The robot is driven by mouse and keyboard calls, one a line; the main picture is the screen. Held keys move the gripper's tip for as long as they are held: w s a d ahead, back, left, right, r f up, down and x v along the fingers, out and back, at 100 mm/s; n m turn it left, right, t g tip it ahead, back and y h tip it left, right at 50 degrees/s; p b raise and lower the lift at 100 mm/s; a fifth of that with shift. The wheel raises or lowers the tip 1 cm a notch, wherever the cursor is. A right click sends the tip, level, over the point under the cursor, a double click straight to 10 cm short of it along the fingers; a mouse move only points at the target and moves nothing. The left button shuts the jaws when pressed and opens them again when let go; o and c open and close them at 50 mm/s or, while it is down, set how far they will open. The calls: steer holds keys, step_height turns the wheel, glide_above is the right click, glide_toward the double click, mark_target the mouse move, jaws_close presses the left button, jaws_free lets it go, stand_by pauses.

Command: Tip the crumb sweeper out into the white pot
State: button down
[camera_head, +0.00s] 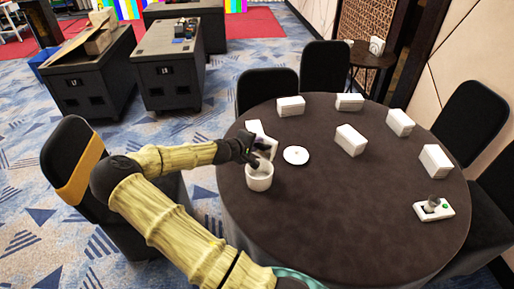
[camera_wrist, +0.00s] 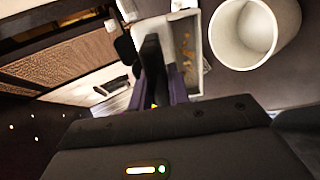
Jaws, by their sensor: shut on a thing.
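My gripper (camera_head: 255,150) is shut on the crumb sweeper (camera_head: 256,127), a white piece held above the table beside the white pot. In the wrist view the crumb sweeper (camera_wrist: 194,73) appears as a narrow white tray with yellow-brown crumbs inside, next to my dark fingers (camera_wrist: 158,60). The white pot (camera_head: 259,181) stands upright on the round table, just below my gripper. In the wrist view the pot (camera_wrist: 229,54) is at the upper right, apart from the sweeper, and its visible inside looks empty. My fingers partly hide the sweeper.
A white disc (camera_head: 296,155) lies right of the pot on the brown-clothed table (camera_head: 330,225). Several white blocks (camera_head: 350,140) stand along its far side. A white plate with a grey knob (camera_head: 434,209) lies at the right. Dark chairs (camera_head: 267,90) surround the table; its front middle is clear.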

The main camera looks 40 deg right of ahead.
steer(key=shift+a+f+h+b, duration=0.5)
steer(key=shift+f+h+b, duration=0.3)
steer(key=shift+b, duration=1.15)
steer(key=f+t+h+b, duration=0.1)
steer(key=h+b, duration=0.2)
steer(key=b, duration=0.5)
steer(key=a+f+h+b, duration=0.1)
steer(key=h+b, duration=0.1)
steer(key=b, duration=0.6)
steer(key=s+a+f+t+h+b, duration=0.1)
steer(key=f+h+b, duration=0.1)
steer(key=b, duration=0.6)
steer(key=shift+a+f+t+h, duration=0.1)
steer(key=shift+a+t+h, duration=0.15)
steer(key=shift+h, duration=0.55)
steer(key=shift+b, duration=0.6)
steer(key=shift+h, duration=0.3)
steer(key=shift+r+p, duration=0.35)
steer(key=shift+p, duration=0.1)
steer(key=y+p, duration=0.1)
steer(key=p, duration=0.1)
steer(key=r+y+p, duration=0.1)
steer(key=p, duration=0.2)
steer(key=shift+w+d, duration=0.1)
steer(key=shift+d, duration=0.1)
